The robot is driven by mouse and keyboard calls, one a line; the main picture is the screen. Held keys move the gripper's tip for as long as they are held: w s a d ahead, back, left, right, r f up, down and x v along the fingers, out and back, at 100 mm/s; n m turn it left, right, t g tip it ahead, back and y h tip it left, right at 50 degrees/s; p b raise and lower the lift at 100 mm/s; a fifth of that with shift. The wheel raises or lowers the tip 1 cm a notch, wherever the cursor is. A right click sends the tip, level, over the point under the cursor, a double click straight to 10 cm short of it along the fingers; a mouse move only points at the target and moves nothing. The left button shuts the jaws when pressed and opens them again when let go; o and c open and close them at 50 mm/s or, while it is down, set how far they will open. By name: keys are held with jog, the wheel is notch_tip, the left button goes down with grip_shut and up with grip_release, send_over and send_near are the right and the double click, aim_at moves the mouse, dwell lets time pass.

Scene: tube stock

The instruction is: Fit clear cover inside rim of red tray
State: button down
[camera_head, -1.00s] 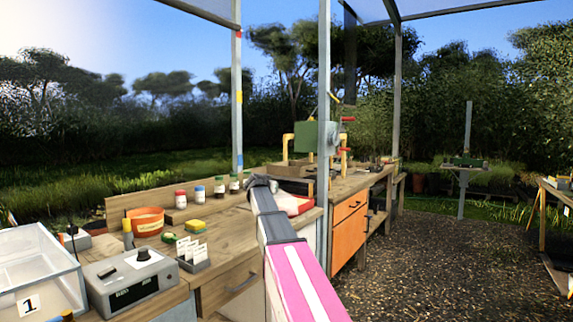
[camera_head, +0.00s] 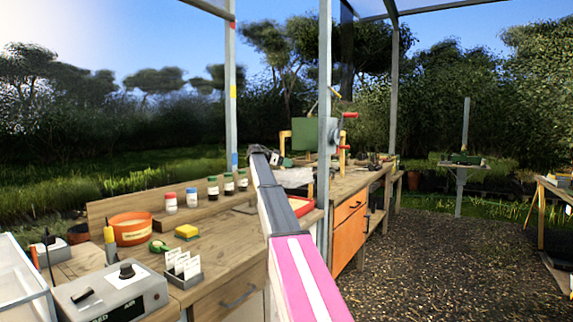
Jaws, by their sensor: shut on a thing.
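The red tray (camera_head: 303,206) lies on the near wooden bench, just right of my arm; my arm hides its left part. A pale, see-through sheet, which looks like the clear cover (camera_head: 294,178), shows above and behind the tray, apart from its rim in the picture. My gripper (camera_head: 277,160) is small and partly hidden at the far end of my arm, at the sheet's upper left. It is shut on the cover; the fingers themselves are hard to make out.
A grey post (camera_head: 324,150) stands just right of the tray. Several jars (camera_head: 213,190) line the back ledge. An orange pot (camera_head: 131,228), a yellow sponge (camera_head: 187,232), a card holder (camera_head: 183,270) and a grey device (camera_head: 110,291) stand left. Bare bench lies between.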

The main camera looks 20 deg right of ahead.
notch_tip(320, 180, down, 8)
jog(key=shift+f, duration=0.15)
dwell(1.1)
jog(key=shift+f, duration=2.2)
dwell(3.3)
jog(key=c, duration=0.8)
grip_release()
jog(key=shift+r, duration=0.15)
